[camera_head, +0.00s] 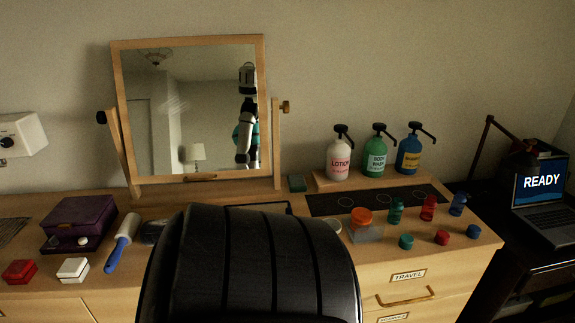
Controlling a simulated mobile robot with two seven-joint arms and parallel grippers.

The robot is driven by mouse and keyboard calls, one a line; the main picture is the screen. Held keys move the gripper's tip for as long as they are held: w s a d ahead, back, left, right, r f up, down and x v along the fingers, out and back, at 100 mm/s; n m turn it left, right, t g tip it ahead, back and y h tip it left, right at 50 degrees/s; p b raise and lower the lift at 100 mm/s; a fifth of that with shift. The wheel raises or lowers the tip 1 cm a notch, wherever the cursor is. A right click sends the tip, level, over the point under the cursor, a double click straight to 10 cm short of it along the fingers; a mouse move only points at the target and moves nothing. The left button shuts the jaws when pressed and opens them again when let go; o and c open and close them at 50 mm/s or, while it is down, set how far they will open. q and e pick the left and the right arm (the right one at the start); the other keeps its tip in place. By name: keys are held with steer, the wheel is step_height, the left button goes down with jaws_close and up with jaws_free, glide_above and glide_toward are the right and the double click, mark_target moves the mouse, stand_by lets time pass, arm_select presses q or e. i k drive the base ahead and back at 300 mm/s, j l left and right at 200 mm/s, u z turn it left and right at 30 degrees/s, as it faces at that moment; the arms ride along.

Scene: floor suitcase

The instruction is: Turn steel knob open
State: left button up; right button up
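No knob in view can be told for certain as steel. A white box (20,135) on the wall at the far left carries a dark round knob (5,145), partly cut by the picture edge. The tilting mirror (190,182) has a dark knob (101,117) on its left post and a brass-coloured knob (286,107) on its right post. A purple box (80,215) on the dresser has small light knobs at its front. Neither of my grippers is in view. The mirror shows part of my body, too small to tell a gripper.
A large black ribbed object (250,265) fills the lower middle and hides part of the dresser (375,273). Pump bottles (376,160), small bottles (429,208) and caps stand at the right. A lint roller (122,242) lies at the left. A laptop (540,200) stands far right.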

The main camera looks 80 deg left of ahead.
mark_target(53, 242)
steer(key=u, duration=1.1)
steer(key=j+u, duration=0.1)
steer(key=u, duration=2.1)
steer(key=i+l+u, duration=0.1)
steer(key=u, duration=1)
